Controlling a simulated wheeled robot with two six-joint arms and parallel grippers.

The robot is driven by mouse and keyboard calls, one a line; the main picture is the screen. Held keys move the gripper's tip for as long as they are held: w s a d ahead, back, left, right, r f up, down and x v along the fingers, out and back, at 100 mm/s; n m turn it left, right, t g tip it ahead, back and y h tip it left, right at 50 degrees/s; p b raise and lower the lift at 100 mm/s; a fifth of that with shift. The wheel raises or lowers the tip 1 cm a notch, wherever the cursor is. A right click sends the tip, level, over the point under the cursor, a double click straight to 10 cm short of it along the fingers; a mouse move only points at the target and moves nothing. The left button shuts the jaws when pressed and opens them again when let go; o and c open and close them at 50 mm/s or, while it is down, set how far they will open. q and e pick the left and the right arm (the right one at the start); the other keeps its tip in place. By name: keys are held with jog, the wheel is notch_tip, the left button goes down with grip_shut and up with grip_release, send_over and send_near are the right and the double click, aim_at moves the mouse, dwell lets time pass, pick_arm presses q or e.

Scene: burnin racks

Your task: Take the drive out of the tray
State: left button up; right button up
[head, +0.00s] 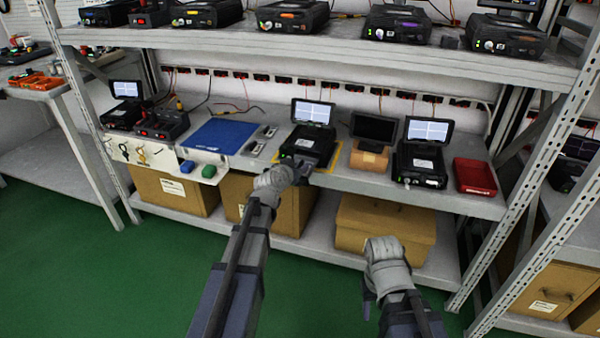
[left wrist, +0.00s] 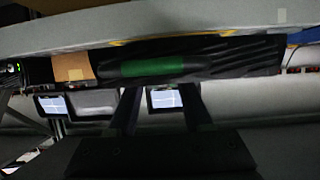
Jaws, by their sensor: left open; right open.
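A black drive unit (head: 308,145) with a lit screen (head: 313,112) behind it stands inside a yellow outline on the middle shelf. My left gripper (head: 302,171) is open at the unit's front, by the shelf edge. The left wrist view is upside down. There a black body with a green bar (left wrist: 152,66) lies just beyond the open left fingers (left wrist: 158,95). I cannot tell whether the fingers touch it. No separate drive or tray can be made out clearly. My right gripper (head: 369,298) is open and empty, low in front of the shelf.
To the right on the shelf are a small dark screen on a brown block (head: 369,160), another black unit (head: 420,166) and a red bin (head: 474,176). A blue mat (head: 218,136) lies to the left. Cardboard boxes (head: 385,226) sit below. An upper shelf (head: 300,43) overhangs.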

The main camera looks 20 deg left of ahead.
pick_arm(q)
jog(key=shift+x, duration=1.05)
jog(key=shift+s, duration=0.1)
grip_shut()
